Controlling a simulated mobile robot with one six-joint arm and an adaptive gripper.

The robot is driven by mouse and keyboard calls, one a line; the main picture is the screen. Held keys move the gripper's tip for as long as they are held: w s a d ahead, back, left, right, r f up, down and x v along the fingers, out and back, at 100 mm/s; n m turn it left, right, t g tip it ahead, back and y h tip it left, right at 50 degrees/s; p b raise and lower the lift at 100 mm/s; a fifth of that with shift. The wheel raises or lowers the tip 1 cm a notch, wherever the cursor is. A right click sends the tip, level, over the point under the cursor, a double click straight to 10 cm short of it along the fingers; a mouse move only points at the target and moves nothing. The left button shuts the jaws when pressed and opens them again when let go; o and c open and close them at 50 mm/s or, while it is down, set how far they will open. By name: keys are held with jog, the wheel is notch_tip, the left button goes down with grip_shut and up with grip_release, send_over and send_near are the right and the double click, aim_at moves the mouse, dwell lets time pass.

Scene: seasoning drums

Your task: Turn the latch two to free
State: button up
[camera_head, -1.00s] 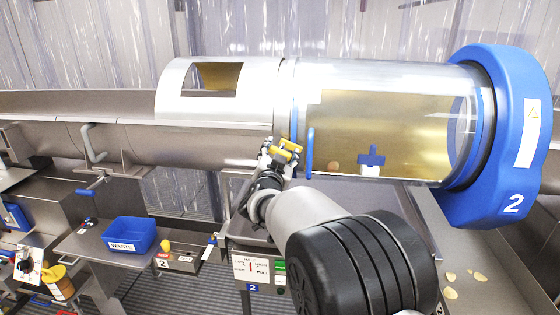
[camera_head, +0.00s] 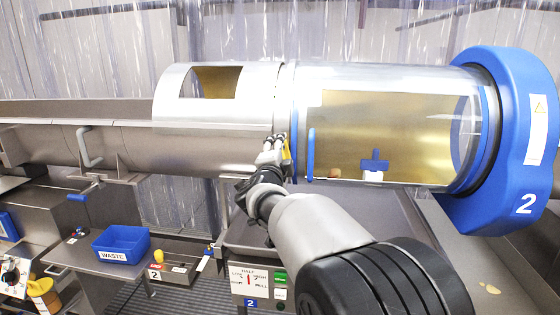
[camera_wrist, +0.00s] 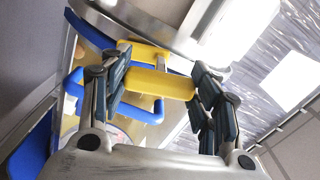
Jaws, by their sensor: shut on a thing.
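The yellow latch (camera_head: 287,149) sits at the lower seam where the steel collar meets the clear drum marked 2. In the wrist view its yellow grip bar (camera_wrist: 160,84) lies between my two fingers, with a second yellow piece (camera_wrist: 148,55) just behind it. My gripper (camera_head: 275,147) is shut on the grip bar from below and in front, and its fingers (camera_wrist: 157,77) touch the bar's ends. In the head view my fingers partly hide the latch, which shows as a narrow upright strip.
The clear drum (camera_head: 400,110) has blue handles (camera_head: 311,155) and a blue end ring (camera_head: 510,140) at right. A control box (camera_head: 258,285) stands below my arm. A blue WASTE bin (camera_head: 121,243) is on a lower-left shelf.

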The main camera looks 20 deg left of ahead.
jog(key=shift+m+b, duration=0.7)
jog(key=shift+m, duration=0.9)
jog(key=o, duration=1.1)
jog(key=v, duration=1.2)
